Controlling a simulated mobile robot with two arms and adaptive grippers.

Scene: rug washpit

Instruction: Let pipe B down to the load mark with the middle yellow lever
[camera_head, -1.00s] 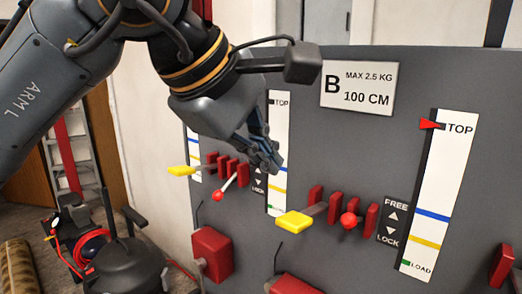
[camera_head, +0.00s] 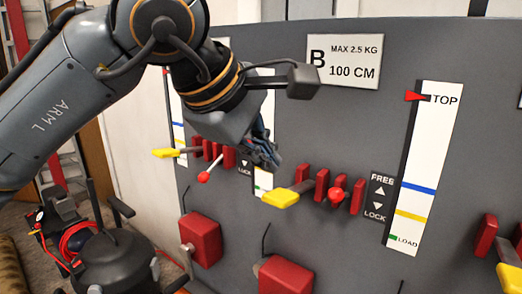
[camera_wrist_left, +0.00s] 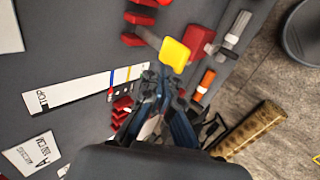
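The middle yellow lever (camera_head: 282,199) sticks out from panel B, beside several red plates; it also shows in the left wrist view (camera_wrist_left: 175,54). My left gripper (camera_head: 268,160) is just up and left of its handle, apart from it. In the left wrist view the fingers (camera_wrist_left: 161,80) are empty, with a narrow gap between the tips. Pipe B's scale (camera_head: 407,165) has its red pointer (camera_head: 414,96) at TOP. The green load mark (camera_head: 393,237) is near the bottom. The pipe itself and my right gripper are not in view.
A red-knobbed lever (camera_head: 338,195) stands among the plates right of the yellow handle. Another yellow lever (camera_head: 165,153) and red-knobbed lever (camera_head: 204,176) are at the left. Red boxes (camera_head: 285,277) sit below. A black machine (camera_head: 112,262) stands on the floor at left.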

